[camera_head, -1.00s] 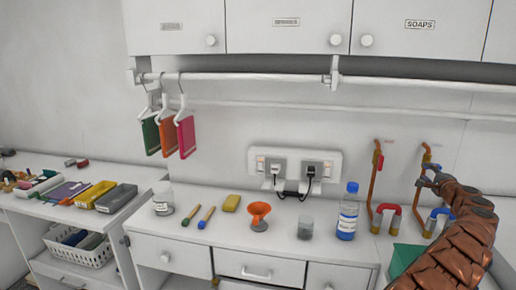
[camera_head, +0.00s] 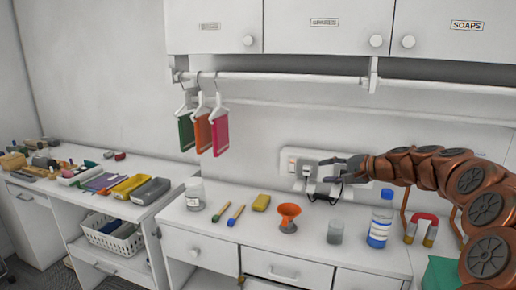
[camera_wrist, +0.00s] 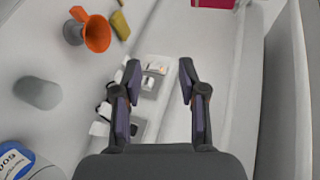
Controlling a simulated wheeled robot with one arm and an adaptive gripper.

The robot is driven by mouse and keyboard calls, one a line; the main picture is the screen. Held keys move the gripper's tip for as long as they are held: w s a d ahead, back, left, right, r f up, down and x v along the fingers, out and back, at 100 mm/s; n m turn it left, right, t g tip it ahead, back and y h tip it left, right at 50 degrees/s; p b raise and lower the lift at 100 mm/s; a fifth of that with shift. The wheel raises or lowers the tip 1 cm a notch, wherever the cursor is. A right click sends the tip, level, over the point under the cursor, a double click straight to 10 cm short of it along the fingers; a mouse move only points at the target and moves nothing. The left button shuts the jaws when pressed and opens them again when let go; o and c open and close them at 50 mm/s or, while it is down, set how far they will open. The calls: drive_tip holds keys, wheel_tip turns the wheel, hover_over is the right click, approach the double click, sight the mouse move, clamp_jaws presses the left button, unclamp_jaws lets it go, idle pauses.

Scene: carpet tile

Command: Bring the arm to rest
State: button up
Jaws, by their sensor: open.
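My arm, made of copper-brown links, reaches in from the right in the head view. My gripper (camera_head: 340,168) is open in front of the white wall socket panel (camera_head: 300,160). In the wrist view my gripper (camera_wrist: 158,85) shows two dark fingers spread apart with nothing between them. The socket panel and its plugs (camera_wrist: 150,75) show beyond and between the fingers. Part of the panel and its cable is hidden behind the gripper in the head view.
A yellow sponge (camera_head: 261,202) lies left.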

drive_tip(key=s+a+f+n+g+h, duration=0.1)
drive_tip(key=s+a+f+n+g, duration=0.1)
drive_tip(key=s+a, duration=0.45)
drive_tip(key=s+a+f+n+g, duration=0.2)
drive_tip(key=s+a+g, duration=0.1)
drive_tip(key=s, duration=0.6)
drive_tip(key=s+a+f+n+g+h, duration=0.1)
drive_tip(key=s+a+f+n+g, duration=0.1)
drive_tip(key=s+a, duration=0.45)
drive_tip(key=s+d+f+n+g+h, duration=0.1)
drive_tip(key=s+d+f+h, duration=0.1)
drive_tip(key=s, duration=0.8)
drive_tip(key=s+d+f+n+g+h, duration=0.1)
drive_tip(key=s+d+f+h, duration=0.2)
drive_tip(key=s, duration=0.7)
drive_tip(key=s+d+f+n+g+h, duration=0.1)
drive_tip(key=s+d+f+g+h, duration=0.1)
drive_tip(key=s+d+f, duration=0.4)
drive_tip(key=s+d, duration=0.2)
drive_tip(key=s, duration=0.3)
drive_tip(key=shift+h, duration=0.4)
